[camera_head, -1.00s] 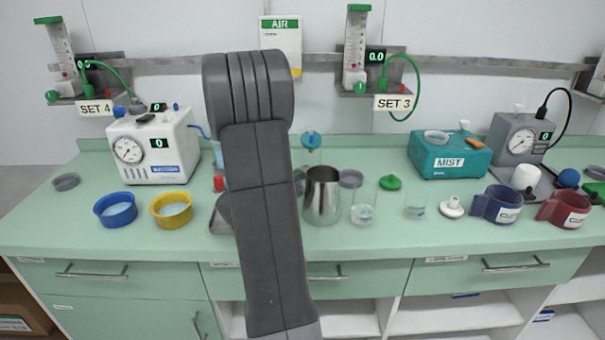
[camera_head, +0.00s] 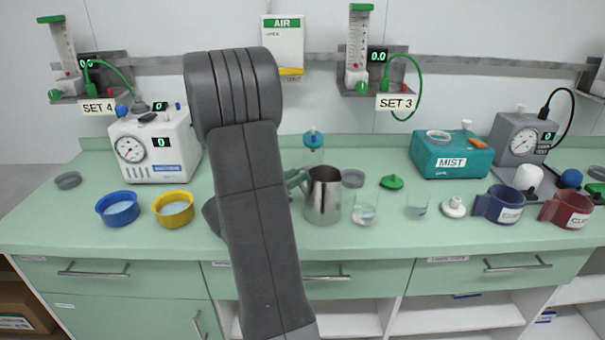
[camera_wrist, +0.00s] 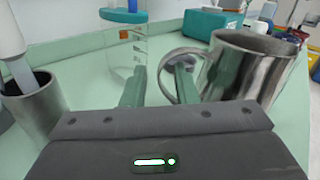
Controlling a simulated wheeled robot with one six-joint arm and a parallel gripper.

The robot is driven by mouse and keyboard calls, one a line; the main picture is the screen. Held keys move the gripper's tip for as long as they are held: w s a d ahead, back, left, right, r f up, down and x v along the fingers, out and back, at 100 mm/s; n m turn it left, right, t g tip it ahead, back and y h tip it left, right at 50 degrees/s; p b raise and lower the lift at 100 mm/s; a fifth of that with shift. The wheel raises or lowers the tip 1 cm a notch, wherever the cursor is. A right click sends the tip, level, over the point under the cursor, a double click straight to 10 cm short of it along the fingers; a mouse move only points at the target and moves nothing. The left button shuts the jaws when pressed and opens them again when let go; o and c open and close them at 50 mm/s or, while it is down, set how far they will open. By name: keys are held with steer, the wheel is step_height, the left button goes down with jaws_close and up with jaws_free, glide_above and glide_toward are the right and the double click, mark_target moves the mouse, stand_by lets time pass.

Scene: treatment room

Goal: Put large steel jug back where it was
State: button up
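The large steel jug (camera_head: 323,197) stands upright on the green counter, just right of my arm. In the wrist view the jug (camera_wrist: 245,72) is at the right, with its loop handle (camera_wrist: 162,76) facing my gripper. My gripper (camera_wrist: 159,80) is open, with its two green fingers apart. The handle's outer bar shows between the fingers, and the right finger overlaps the handle's opening. I cannot tell whether either finger touches it. In the head view my arm hides most of the gripper.
Another steel vessel (camera_wrist: 38,112) stands left of my gripper in the wrist view. A clear bottle with a blue top (camera_head: 313,150) stands behind the jug. A glass beaker (camera_head: 365,208) is close at the jug's right. Blue (camera_head: 117,209) and yellow (camera_head: 173,208) bowls sit at the left.

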steer(key=v, duration=0.8)
steer(key=shift+s, duration=0.1)
